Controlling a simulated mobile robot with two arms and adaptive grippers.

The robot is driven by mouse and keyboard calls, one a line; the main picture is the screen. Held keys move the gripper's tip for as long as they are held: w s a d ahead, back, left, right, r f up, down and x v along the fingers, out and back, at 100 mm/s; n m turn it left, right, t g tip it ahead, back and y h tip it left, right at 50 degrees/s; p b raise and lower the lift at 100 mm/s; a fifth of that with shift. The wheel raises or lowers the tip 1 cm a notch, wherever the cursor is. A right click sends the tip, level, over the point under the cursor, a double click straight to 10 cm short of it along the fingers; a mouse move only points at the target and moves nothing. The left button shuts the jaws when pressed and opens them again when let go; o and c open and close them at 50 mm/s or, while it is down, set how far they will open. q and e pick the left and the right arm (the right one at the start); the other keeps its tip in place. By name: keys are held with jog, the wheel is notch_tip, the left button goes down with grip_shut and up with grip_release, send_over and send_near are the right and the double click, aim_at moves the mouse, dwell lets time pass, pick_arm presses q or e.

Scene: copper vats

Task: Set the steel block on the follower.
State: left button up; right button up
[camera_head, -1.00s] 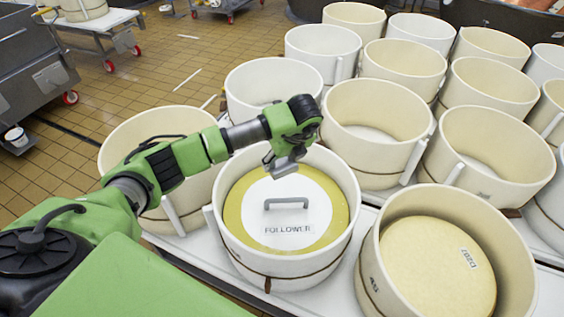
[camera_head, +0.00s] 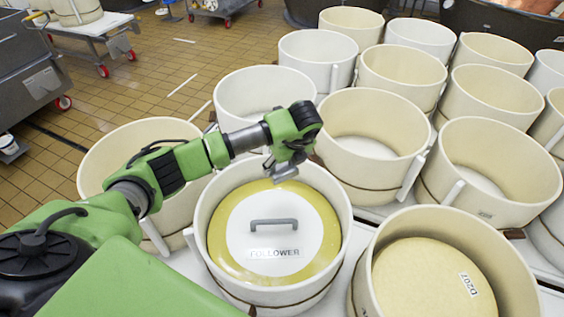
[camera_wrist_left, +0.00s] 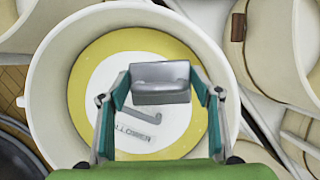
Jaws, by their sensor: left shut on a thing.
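The follower (camera_head: 275,237) is a round disc, white in the middle with a yellow ring, a grey handle and a FOLLOWER label. It lies inside a white hoop (camera_head: 205,262) at the middle front; it also shows in the left wrist view (camera_wrist_left: 88,82). My left gripper (camera_head: 285,166) is above the back part of that hoop, shut on the grey steel block (camera_head: 284,174). In the left wrist view the block (camera_wrist_left: 162,86) sits between the fingertips (camera_wrist_left: 160,88), over the follower, and hides part of it. Its height above the follower is hard to tell. My right gripper is not in view.
Several open cream and white hoops stand close behind and to the right. A grey metal cart (camera_head: 38,75) stands at the far left on tiled floor.

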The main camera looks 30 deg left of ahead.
pick_arm(q)
jog(key=shift+w+f+b, duration=0.15)
jog(key=shift+f+b, duration=0.2)
jog(key=shift+f, duration=0.45)
jog(key=shift+f+b, duration=0.65)
jog(key=shift+f, duration=0.05)
notch_tip(320, 180, down, 6)
jog(key=b, duration=0.5)
jog(key=shift+f, duration=0.15)
jog(key=shift+f+b, duration=1.15)
jog(key=shift+f, duration=0.05)
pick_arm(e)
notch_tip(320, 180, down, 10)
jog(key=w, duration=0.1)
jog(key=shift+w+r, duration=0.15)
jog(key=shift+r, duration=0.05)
pick_arm(q)
jog(key=shift+f+b, duration=0.65)
jog(key=shift+f, duration=0.1)
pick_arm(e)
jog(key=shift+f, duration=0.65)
